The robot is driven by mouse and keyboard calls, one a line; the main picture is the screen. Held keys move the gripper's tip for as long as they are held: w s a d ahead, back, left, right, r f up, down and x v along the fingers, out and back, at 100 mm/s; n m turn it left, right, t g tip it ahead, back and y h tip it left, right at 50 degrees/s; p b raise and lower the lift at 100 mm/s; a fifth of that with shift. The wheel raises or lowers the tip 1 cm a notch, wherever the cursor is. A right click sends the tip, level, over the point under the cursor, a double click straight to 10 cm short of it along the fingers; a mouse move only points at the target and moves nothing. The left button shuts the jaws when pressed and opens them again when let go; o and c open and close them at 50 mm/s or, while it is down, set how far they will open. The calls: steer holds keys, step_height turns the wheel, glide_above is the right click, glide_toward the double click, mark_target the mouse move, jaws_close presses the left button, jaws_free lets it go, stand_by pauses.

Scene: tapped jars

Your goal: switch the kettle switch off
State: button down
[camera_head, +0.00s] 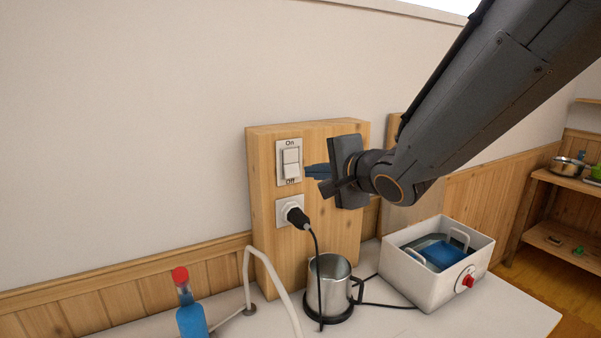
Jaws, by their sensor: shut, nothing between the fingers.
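The kettle switch (291,163) is a white rocker on a white plate, marked On above and Off below. It is mounted on a wooden block (261,200) against the wall. Which way the rocker is tipped is hard to tell. My gripper (306,171) is shut and empty, with its blue fingertips just right of the switch plate. I cannot tell whether the tips touch the plate. The metal kettle (328,280) stands on a black base below. A black plug (297,216) sits in the white socket (282,213) under the switch, with its cord hanging down.
A white bin (420,286) with a red tap (468,281) and a blue item inside stands right of the kettle. A blue bottle with a red cap (190,308) and a curved white pipe (271,271) stand at left. Shelves (568,182) are far right.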

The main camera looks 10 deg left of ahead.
mark_target(293, 171)
steer(key=shift+p+x, duration=0.6)
steer(key=shift+x, duration=2.95)
steer(key=shift+a, duration=0.1)
